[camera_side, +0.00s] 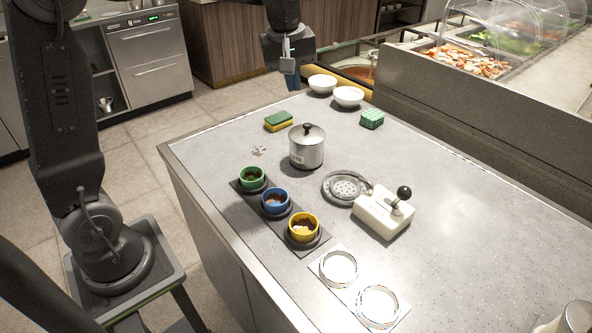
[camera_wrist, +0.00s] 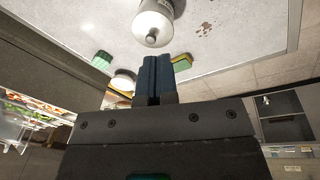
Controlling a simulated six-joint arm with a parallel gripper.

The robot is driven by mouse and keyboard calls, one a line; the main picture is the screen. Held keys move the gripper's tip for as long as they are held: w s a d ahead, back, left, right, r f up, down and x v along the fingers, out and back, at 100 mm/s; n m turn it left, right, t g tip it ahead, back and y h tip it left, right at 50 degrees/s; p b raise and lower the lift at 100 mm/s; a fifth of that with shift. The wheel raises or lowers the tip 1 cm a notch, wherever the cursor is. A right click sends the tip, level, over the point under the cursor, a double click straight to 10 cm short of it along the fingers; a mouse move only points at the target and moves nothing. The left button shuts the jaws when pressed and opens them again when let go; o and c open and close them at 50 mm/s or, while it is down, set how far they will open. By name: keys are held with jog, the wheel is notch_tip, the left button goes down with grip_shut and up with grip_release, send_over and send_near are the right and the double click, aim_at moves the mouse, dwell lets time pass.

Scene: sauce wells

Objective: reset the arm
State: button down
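My gripper (camera_side: 292,82) hangs in the air at the back of the counter, left of the white bowls in the side view. In the wrist view its two blue fingers (camera_wrist: 158,80) lie together with nothing visible between them. The steel pot with a black-knobbed lid (camera_side: 306,147) stands on the counter; it also shows in the wrist view (camera_wrist: 153,22). A dark tray (camera_side: 314,243) bears a green cup (camera_side: 252,178), a blue cup (camera_side: 275,201) and a yellow cup (camera_side: 303,228), each with dark contents.
A sponge (camera_side: 279,121), two white bowls (camera_side: 348,97) and a green block (camera_side: 372,120) are near the back. A white lever box (camera_side: 383,212), round grate (camera_side: 345,188) and two rings (camera_side: 378,306) stand forward. The counter's right side is largely clear. Small scraps (camera_side: 259,150) lie left of the pot.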

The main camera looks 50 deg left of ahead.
jog(key=s+d+f+m+t, duration=0.1)
jog(key=s+d+m+t, duration=0.1)
jog(key=s+m, duration=0.4)
jog(key=s+d+f+m+t, duration=0.1)
jog(key=s+d+m, duration=0.3)
jog(key=s, duration=1.2)
jog(key=m, duration=0.2)
jog(key=shift+d+m+t, duration=0.15)
jog(key=shift+m+t, duration=0.15)
jog(key=shift+t, duration=0.1)
jog(key=shift+s, duration=0.1)
